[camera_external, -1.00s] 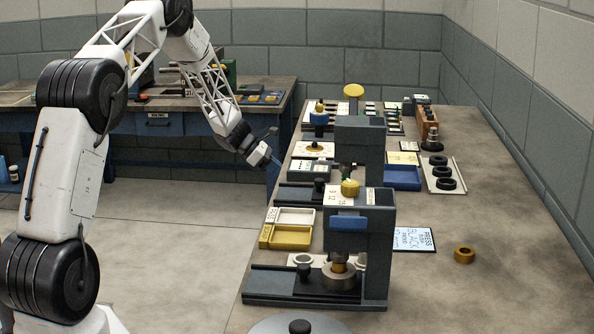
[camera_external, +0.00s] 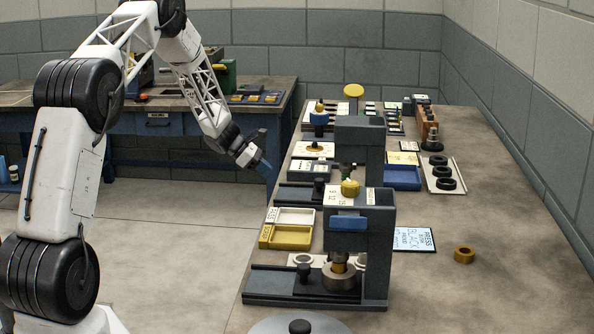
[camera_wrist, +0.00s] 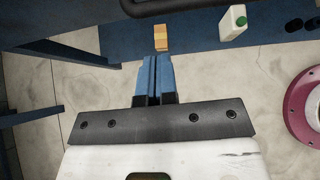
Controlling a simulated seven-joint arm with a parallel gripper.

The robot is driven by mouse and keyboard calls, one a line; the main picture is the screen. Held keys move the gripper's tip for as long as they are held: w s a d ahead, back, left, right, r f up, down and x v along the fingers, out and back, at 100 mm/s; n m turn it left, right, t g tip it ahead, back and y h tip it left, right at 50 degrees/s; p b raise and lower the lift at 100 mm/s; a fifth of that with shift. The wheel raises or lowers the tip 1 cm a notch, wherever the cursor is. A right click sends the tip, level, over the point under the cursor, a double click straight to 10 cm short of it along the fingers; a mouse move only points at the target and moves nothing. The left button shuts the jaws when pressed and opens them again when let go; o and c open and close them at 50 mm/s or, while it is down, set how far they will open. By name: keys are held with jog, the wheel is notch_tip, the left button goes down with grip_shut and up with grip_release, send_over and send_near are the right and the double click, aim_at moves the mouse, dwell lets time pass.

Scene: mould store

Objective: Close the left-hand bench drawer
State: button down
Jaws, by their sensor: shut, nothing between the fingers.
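A blue drawer front (camera_external: 158,124) with a label and handle is set under the top of the back workbench. I cannot tell from this angle how far it stands out. Any drawer front further left is hidden behind my arm or not clear. My gripper (camera_external: 265,168) hangs in the air at the right end of that bench, in front of it, near the left edge of the long bench. In the wrist view my gripper (camera_wrist: 153,62) has its blue fingers shut together with nothing between them, over the floor and a blue shelf.
The wrist view shows a wooden block (camera_wrist: 161,38) and a white bottle (camera_wrist: 233,23) on the blue low shelf (camera_wrist: 195,45), and a magenta round flange (camera_wrist: 303,108) at right. The long bench (camera_external: 490,200) carries presses and trays. Open floor (camera_external: 180,230) lies between the benches.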

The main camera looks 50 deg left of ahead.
jog(key=v, duration=1)
jog(key=shift+a, duration=0.2)
jog(key=shift+s, duration=0.1)
jog(key=s+d+r+m+g+y, duration=0.15)
jog(key=s+d+r+m, duration=0.3)
jog(key=d+r, duration=0.8)
jog(key=s+d+r+m+g+h, duration=0.1)
jog(key=s+d+r+m+g, duration=0.2)
jog(key=d+r+m, duration=0.9)
jog(key=s+d+r+y, duration=0.1)
jog(key=s+d+r, duration=0.2)
jog(key=s+d, duration=0.55)
jog(key=s+d+r+y, duration=0.25)
jog(key=s+d, duration=0.35)
jog(key=d, duration=0.5)
jog(key=s+d+m+y, duration=0.1)
jog(key=s+d+m, duration=0.2)
jog(key=s, duration=0.6)
jog(key=s+d+m+y, duration=0.1)
jog(key=s+d+m, duration=0.3)
jog(key=s, duration=0.4)
jog(key=s+d+r+m+y, duration=0.1)
jog(key=s+d+m, duration=0.3)
jog(key=s, duration=0.5)
jog(key=shift+s, duration=0.3)
jog(key=shift+d+r, duration=0.1)
jog(key=shift+d, duration=0.05)
